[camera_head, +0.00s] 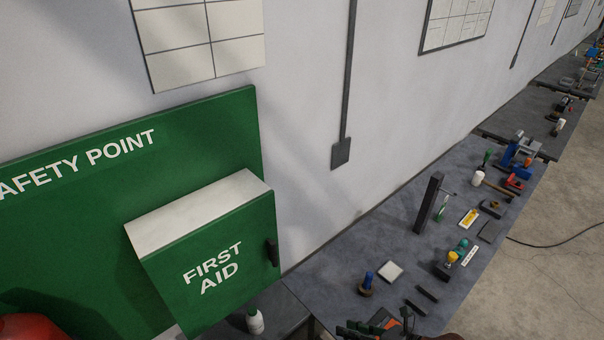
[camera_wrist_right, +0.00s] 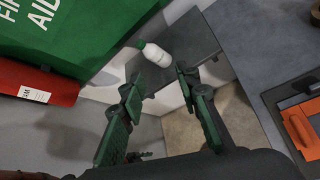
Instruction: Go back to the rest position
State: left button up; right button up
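My right gripper shows clearly in the right wrist view (camera_wrist_right: 160,82). Its two green-padded fingers are spread apart with nothing between them. A white bottle with a green cap (camera_wrist_right: 155,55) stands beyond the fingertips on a dark surface, apart from them. The bottle also shows in the head view (camera_head: 255,322), below the green first aid box (camera_head: 215,255). In the head view, little of my right gripper can be made out at the bottom edge. My left gripper is not in view.
A grey workbench (camera_head: 340,262) runs along the wall, with a dark upright post (camera_head: 428,204), a white square block (camera_head: 390,271) and several small tools. A red object (camera_head: 30,327) is at bottom left. An orange tool (camera_wrist_right: 301,130) lies right of my right gripper.

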jog(key=w+r+m+t+y, duration=0.25)
jog(key=r+m+t, duration=0.4)
jog(key=r, duration=0.55)
jog(key=w+d+r+m+t+h, duration=0.4)
jog(key=d+r+m+t+h, duration=0.2)
jog(key=d+m, duration=0.4)
jog(key=s+d+f+m+g+h, duration=0.2)
jog(key=d+f+m+g+h, duration=0.1)
jog(key=d+f+m+h, duration=0.45)
jog(key=s+d+f+m+g+h, duration=0.35)
jog(key=d+f+m, duration=0.25)
jog(key=d+m, duration=0.35)
jog(key=s+a+f+m+g+y, duration=0.25)
jog(key=s+f+g, duration=0.25)
jog(key=s+f, duration=0.45)
jog(key=s+a+f+m+g+y, duration=0.1)
jog(key=s+a+f+m+g, duration=0.3)
jog(key=s+f, duration=0.55)
notch_tip(320, 180, down, 35)
jog(key=s+g+b, duration=0.1)
jog(key=s+b, duration=0.1)
jog(key=b, duration=0.4)
jog(key=s+f+g+b, duration=0.1)
jog(key=s+f+b, duration=0.3)
jog(key=s+f, duration=1.5)
notch_tip(320, 180, down, 4)
jog(key=shift+a+r+n+g+y, duration=0.1)
jog(key=shift+a+n+g+y, duration=0.2)
jog(key=shift+a+n+g, duration=0.1)
